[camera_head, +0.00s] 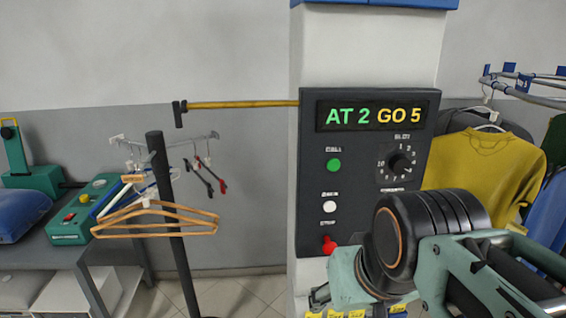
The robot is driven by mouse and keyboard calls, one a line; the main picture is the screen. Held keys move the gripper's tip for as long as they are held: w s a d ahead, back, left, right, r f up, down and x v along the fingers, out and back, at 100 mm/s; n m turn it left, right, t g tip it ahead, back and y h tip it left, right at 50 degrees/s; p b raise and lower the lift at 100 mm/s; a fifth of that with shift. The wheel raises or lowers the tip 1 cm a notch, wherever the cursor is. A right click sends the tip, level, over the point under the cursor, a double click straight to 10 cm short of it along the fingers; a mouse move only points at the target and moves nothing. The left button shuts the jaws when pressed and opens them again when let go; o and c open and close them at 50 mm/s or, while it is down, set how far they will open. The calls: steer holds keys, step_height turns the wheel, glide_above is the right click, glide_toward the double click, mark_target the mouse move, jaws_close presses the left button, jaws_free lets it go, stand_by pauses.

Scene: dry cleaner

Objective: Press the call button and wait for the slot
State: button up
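A dark control panel (364,225) is mounted on a white column. The green button (333,165) sits on its left side under a small white label that seems to read CALL. A white button (330,206) and a red button (328,245) are below it. The display (372,115) reads AT 2 in green and GO 5 in yellow. A round numbered dial (400,163) is to the right of the green button. My arm fills the lower right, in front of the panel's bottom right corner. My gripper's fingers cannot be made out.
A yellow bar (245,104) sticks out left from the column. Wooden hangers (160,215) hang by a dark post (172,215) at left. A bench with teal devices (85,205) stands far left. A mustard sweater (482,170) hangs on a rail at right. Space directly before the buttons is clear.

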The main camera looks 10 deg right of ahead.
steer(key=shift+w+a, duration=0.15)
steer(key=shift+a, duration=0.05)
jaws_close()
stand_by(0.4)
stand_by(1.2)
